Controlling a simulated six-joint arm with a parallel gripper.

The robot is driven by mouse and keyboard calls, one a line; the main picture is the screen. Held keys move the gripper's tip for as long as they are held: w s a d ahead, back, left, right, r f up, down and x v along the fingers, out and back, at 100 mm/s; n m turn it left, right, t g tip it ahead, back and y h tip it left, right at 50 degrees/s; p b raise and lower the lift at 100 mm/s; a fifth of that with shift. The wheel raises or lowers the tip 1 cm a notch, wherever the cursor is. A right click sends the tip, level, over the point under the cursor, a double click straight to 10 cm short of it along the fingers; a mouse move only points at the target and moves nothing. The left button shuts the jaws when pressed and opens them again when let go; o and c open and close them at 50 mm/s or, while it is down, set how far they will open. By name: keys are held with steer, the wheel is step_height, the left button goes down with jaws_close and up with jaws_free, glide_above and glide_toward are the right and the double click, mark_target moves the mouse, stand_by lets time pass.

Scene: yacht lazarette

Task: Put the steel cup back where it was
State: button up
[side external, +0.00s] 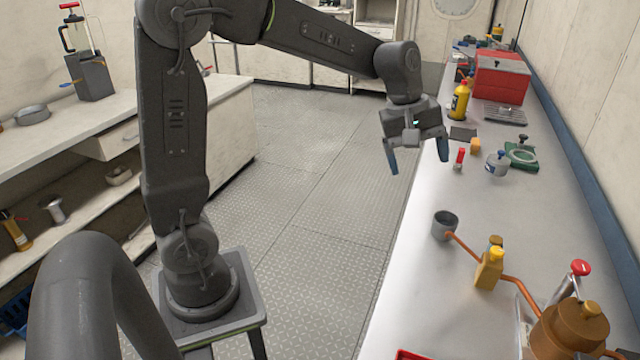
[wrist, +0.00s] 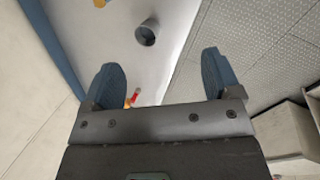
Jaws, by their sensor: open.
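A grey steel cup (side external: 445,225) stands on the right-hand counter (side external: 430,290), close to its aisle edge. One end of a copper pipe (side external: 470,247) lies beside it; I cannot tell whether they touch. The cup also shows near the top of the wrist view (wrist: 147,33), beyond the fingertips. My gripper (side external: 417,155) is open and empty, with its blue fingers apart. It hangs above the counter's aisle edge, farther back than the cup. Another metal, cup-like object (side external: 53,210) sits on the lower shelf at left.
A yellow bottle (side external: 489,268) and a brown jug (side external: 570,338) stand nearer on the counter. Behind the cup are a small red-and-white bottle (side external: 460,158), a jar (side external: 496,164), a green-framed ring (side external: 522,155) and a red toolbox (side external: 502,78). The counter around the cup's left and front is clear.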

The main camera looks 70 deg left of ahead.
steer(key=s+d+m+t+y, duration=0.2)
steer(key=s+m, duration=1.1)
steer(key=s, duration=0.7)
steer(key=shift+s+d+r+t, duration=0.25)
steer(key=shift+d+r+t, duration=0.05)
steer(key=shift+r+t, duration=0.1)
